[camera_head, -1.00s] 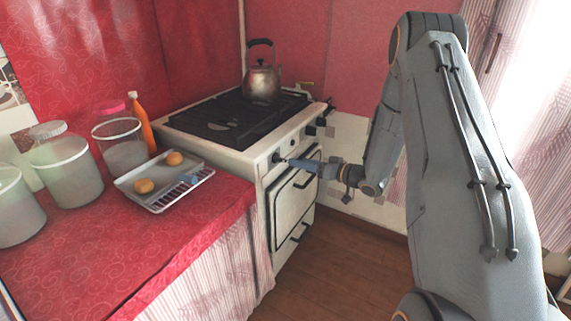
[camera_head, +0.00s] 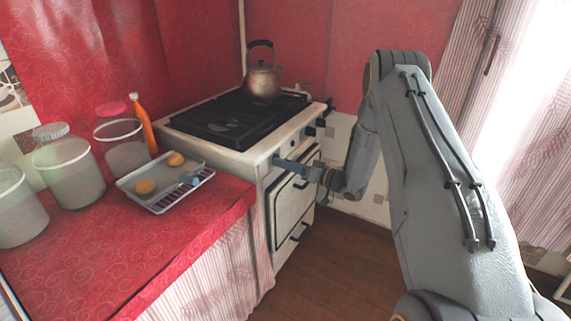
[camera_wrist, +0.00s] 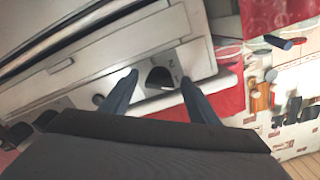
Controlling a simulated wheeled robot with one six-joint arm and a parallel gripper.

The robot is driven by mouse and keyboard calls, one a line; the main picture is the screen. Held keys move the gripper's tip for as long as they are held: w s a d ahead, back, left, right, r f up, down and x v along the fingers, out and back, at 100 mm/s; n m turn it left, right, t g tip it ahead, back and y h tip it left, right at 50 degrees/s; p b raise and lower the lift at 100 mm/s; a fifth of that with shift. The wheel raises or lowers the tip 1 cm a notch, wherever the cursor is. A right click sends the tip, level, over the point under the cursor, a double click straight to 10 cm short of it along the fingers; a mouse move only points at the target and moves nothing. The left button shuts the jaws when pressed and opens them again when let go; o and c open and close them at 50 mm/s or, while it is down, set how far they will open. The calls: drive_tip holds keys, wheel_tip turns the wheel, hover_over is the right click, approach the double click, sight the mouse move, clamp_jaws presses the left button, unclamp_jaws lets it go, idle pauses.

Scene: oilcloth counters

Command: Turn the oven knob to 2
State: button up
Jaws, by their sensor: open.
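The white stove (camera_head: 290,205) stands at the end of the counter, with its knobs along the top front edge. My gripper (camera_head: 277,161) is at the left end of this front panel. In the wrist view my gripper (camera_wrist: 158,85) is open, with one blue finger on each side of a dark half-round knob (camera_wrist: 159,77). Small marks show on the panel beside this knob. The fingers look apart from the knob, but contact is hard to tell. In the head view the gripper covers this knob. Other dark knobs (camera_head: 320,122) are farther right.
A kettle (camera_head: 262,80) stands on the back of the dark hob (camera_head: 228,122). A tray (camera_head: 160,207) with two round buns and several tubs (camera_head: 68,172) are on the red counter (camera_head: 120,245). The floor (camera_head: 335,262) before the stove is clear.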

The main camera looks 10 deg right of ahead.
drive_tip(key=shift+c, duration=0.5)
drive_tip(key=c, duration=0.9)
drive_tip(key=shift+c, duration=0.2)
drive_tip(key=shift+n, duration=0.3)
drive_tip(key=n+b, duration=0.1)
drive_tip(key=n, duration=0.4)
drive_tip(key=n+b, duration=0.2)
drive_tip(key=n, duration=0.4)
drive_tip(key=shift+w+d, duration=0.15)
drive_tip(key=shift+w, duration=0.05)
drive_tip(key=o, duration=1)
drive_tip(key=shift+o, duration=0.2)
